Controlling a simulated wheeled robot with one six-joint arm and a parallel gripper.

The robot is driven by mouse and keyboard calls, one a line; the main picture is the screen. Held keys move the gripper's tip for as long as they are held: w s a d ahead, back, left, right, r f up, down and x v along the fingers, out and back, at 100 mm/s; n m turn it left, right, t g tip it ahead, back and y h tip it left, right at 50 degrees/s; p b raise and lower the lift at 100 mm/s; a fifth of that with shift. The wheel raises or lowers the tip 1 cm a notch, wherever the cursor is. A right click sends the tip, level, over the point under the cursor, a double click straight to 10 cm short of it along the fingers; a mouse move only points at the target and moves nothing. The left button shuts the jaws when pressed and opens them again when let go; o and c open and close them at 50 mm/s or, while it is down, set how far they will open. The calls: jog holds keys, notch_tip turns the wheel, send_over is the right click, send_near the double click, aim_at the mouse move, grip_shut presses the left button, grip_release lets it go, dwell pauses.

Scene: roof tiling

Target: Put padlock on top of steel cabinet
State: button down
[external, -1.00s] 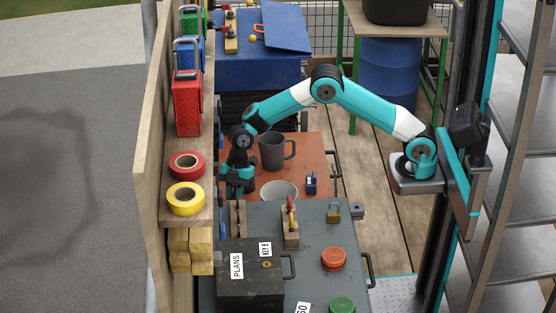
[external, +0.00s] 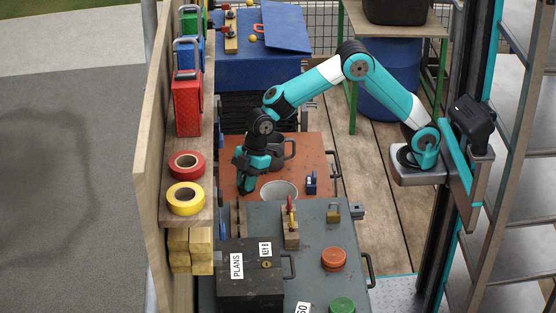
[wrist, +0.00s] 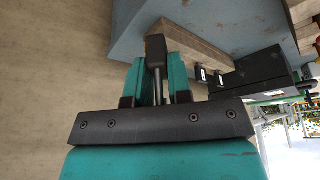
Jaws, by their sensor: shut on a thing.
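A brass padlock (external: 333,213) with a dark shackle sits on the blue-grey metal cabinet (external: 310,250), near its back right corner. A small blue lock-like item (external: 311,184) stands on the orange-red cabinet top (external: 322,150) behind it. I cannot tell which cabinet is the steel one. My gripper (external: 246,189) points down over the left part of the orange-red cabinet, left of the pale bowl. In the wrist view my gripper (wrist: 157,82) is shut on a dark item (wrist: 156,50) with a grey rod between the jaws. I cannot tell what this item is.
A dark mug (external: 276,152) and a pale bowl (external: 279,191) stand close to my gripper. A wooden block with levers (external: 290,228) and a black PLANS box (external: 250,275) are on the blue-grey cabinet. A wooden shelf (external: 150,150) with tape rolls borders the left.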

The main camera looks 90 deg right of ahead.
jog(key=s+a+r+m+t+h+b, duration=0.1)
jog(key=s+a+r+m, duration=0.2)
jog(key=s+a+r, duration=0.3)
jog(key=s+a+r+m+h, duration=0.1)
jog(key=s+a+r+m, duration=0.15)
jog(key=s+a, duration=0.45)
jog(key=s+a+r+m+h, duration=0.1)
jog(key=s+a+r+m, duration=0.1)
jog(key=s+r, duration=0.3)
jog(key=s+a+r+m, duration=0.2)
jog(key=s+a, duration=0.1)
jog(key=s, duration=0.3)
jog(key=f+b, duration=0.1)
jog(key=f, duration=0.5)
jog(key=f+b, duration=0.2)
jog(key=f, duration=0.5)
jog(key=f+b, duration=0.1)
jog(key=f, duration=0.5)
jog(key=shift+s+d+f, duration=0.1)
jog(key=shift+d+f, duration=0.15)
jog(key=shift+f, duration=0.15)
jog(key=shift+f+b, duration=0.2)
jog(key=shift+b, duration=0.1)
jog(key=c, duration=1.1)
grip_release()
jog(key=shift+o, duration=0.2)
jog(key=shift+r, duration=0.1)
